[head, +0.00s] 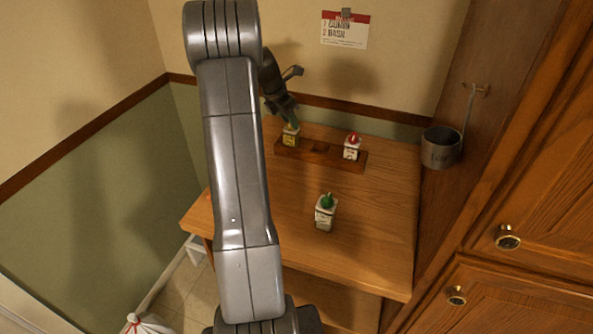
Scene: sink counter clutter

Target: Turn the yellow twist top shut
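A small jar with a yellowish label (291,139) stands upright in the left end of a low wooden rack (322,158) at the back of the wooden counter. My gripper (289,117) points down at this jar from above and covers most of its top. A dull greenish-yellow patch shows at the fingertips, too small to tell whether it is the twist top. I cannot tell whether the fingers are closed on it or only around it.
A red-topped jar (352,146) stands in the rack's right end. A green-topped jar (326,213) stands on the open counter (375,225) in front. A paper card (345,31) is on the wall.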

